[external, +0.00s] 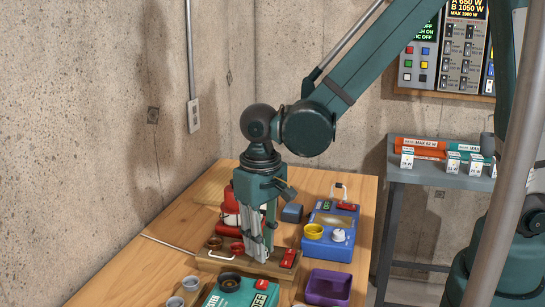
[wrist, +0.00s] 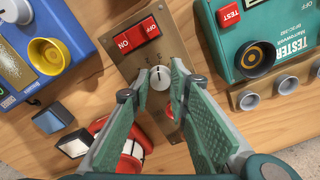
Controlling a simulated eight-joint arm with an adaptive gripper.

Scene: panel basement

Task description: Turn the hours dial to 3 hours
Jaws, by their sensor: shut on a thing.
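The hours dial (wrist: 160,76), a small white round knob with a dark pointer line, sits on a brass plate (wrist: 157,18) in the wrist view. In the external view my gripper (external: 257,254) points down at the wooden base (external: 208,260); the dial is hidden there behind the fingers. The pointer appears to face up in the wrist view.
A red ON/OFF switch (wrist: 138,37) sits beside the dial. A blue box (external: 328,246) with a yellow cup and a white knob stands to the right. A teal tester (wrist: 275,35) is on the other side. A purple tray (external: 328,286) and red lamp-like object (external: 229,208) are close.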

